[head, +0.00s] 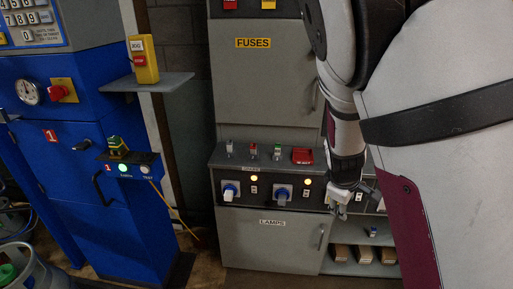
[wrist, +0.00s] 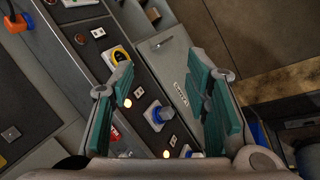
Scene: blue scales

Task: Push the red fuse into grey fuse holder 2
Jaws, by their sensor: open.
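On the ledge of the grey fuse cabinet (head: 265,95) stand several small upright grey pieces. The one second from left (head: 253,151) shows red. The third (head: 277,152) also seems to have some red on it. They are too small to tell which is the red fuse or grey fuse holder 2. My gripper (head: 338,210) hangs in front of the lower panel, to the right of and below these pieces. In the wrist view its teal-padded fingers (wrist: 165,88) are apart, with nothing between them.
A red tray-like piece (head: 302,156) lies on the ledge. Below, the black panel has blue-and-white sockets (head: 283,194) and lit lamps. A lamps door (head: 272,240) and a shelf with wooden blocks (head: 363,254) are lower. A blue cabinet (head: 120,215) stands left.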

